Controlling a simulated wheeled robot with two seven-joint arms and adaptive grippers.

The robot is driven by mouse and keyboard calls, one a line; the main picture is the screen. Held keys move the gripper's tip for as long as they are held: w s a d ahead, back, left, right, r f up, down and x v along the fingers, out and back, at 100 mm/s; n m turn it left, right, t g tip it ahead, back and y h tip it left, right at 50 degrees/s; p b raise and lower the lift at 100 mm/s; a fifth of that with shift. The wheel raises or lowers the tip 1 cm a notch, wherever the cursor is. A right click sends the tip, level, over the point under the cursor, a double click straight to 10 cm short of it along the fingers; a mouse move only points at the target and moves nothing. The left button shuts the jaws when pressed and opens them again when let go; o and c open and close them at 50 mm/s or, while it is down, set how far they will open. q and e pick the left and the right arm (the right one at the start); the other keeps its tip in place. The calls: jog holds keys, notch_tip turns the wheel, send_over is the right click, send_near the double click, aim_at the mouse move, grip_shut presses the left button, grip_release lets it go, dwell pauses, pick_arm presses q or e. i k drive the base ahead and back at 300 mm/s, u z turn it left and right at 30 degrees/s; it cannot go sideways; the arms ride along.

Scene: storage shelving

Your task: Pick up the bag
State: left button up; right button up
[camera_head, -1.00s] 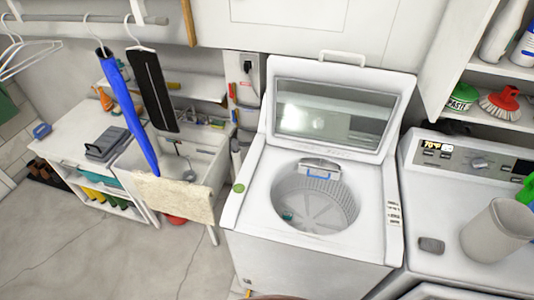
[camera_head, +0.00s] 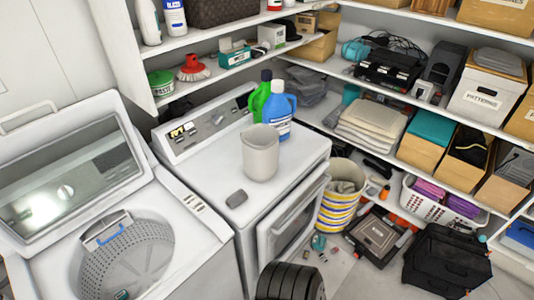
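A black, boxy, soft-looking thing that may be the bag (camera_head: 447,262) stands on the floor at the lower right, in front of the laundry basket. A brown patterned case or bag (camera_head: 225,11) sits on the upper shelf at the top, cut off by the frame edge. I cannot tell which of the two the task means. Neither of my grippers is in view.
An open washer (camera_head: 120,250) stands at left, beside a dryer (camera_head: 285,175) carrying bottles and a white cup (camera_head: 260,153). A striped basket (camera_head: 340,195), a dark case (camera_head: 377,237) and a white laundry basket (camera_head: 440,210) crowd the floor by the shelves. Some floor shows at bottom right.

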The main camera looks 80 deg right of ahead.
aim_at(260, 141)
jog(key=z, duration=3.85)
